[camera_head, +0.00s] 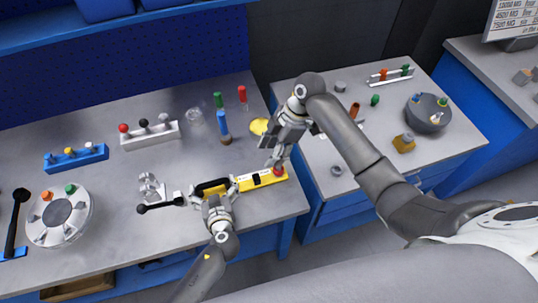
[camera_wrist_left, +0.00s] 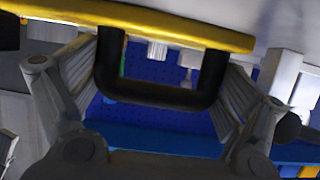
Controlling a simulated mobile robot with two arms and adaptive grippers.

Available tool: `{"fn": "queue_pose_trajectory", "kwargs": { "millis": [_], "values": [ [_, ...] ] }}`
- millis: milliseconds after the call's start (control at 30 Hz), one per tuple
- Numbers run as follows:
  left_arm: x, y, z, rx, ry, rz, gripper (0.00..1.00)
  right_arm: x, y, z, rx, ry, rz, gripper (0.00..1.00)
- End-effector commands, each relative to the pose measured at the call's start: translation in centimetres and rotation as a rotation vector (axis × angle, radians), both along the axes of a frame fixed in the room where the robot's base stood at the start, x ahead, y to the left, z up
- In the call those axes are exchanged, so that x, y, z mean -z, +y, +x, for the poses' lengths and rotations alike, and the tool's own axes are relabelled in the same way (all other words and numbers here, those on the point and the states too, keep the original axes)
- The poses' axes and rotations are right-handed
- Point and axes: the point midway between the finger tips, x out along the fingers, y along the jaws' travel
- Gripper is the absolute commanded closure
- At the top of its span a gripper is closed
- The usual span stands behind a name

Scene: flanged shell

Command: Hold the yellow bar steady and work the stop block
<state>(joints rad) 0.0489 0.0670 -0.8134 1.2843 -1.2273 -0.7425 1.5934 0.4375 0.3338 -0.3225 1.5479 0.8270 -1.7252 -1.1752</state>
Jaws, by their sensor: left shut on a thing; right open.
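The yellow bar (camera_head: 245,184) lies near the front right edge of the left bench, with a white strip and a small dark piece (camera_head: 256,180) on it. A black handle (camera_head: 211,186) is at its left end; in the left wrist view the yellow bar (camera_wrist_left: 150,22) and black handle (camera_wrist_left: 150,95) fill the middle. My left gripper (camera_head: 214,200) is shut on that handle. A red knob (camera_head: 279,171) is at the bar's right end. My right gripper (camera_head: 277,163) is open just above the knob; contact is unclear. I cannot tell which piece is the stop block.
A black-knobbed lever (camera_head: 160,205) lies just left of the bar. A round grey fixture (camera_head: 59,216) is at far left. A gap separates the right bench (camera_head: 330,205).

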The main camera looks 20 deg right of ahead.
Motion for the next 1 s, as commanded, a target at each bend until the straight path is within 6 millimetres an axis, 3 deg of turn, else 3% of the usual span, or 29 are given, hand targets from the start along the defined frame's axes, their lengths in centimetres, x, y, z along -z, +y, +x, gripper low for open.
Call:
{"fn": "queue_pose_trajectory", "kwargs": {
  "millis": [267, 300, 333, 767, 1000],
  "values": [
    [0.1, 0.1, 0.0, -0.002, 0.001, 0.002, 0.50, 0.0, 0.0, 0.0, 0.000, 0.000, 0.000, 0.52],
    [0.1, 0.1, 0.0, -0.002, 0.001, 0.002, 0.04, 0.0, 0.0, 0.0, 0.000, 0.000, 0.000, 0.52],
    [0.1, 0.1, 0.0, -0.002, 0.001, 0.002, 0.01, 0.0, 0.0, 0.0, 0.000, 0.000, 0.000, 0.52],
    [-0.1, 0.0, -0.3, 0.000, 0.001, 0.000, 0.00, 0.0, 0.0, 0.0, 0.000, 0.000, 0.000, 0.52],
    [-1.1, 0.0, -3.0, -0.001, 0.003, -0.002, 0.00, 0.0, 0.0, 0.0, 0.000, 0.000, 0.000, 0.52]
  ]
}}
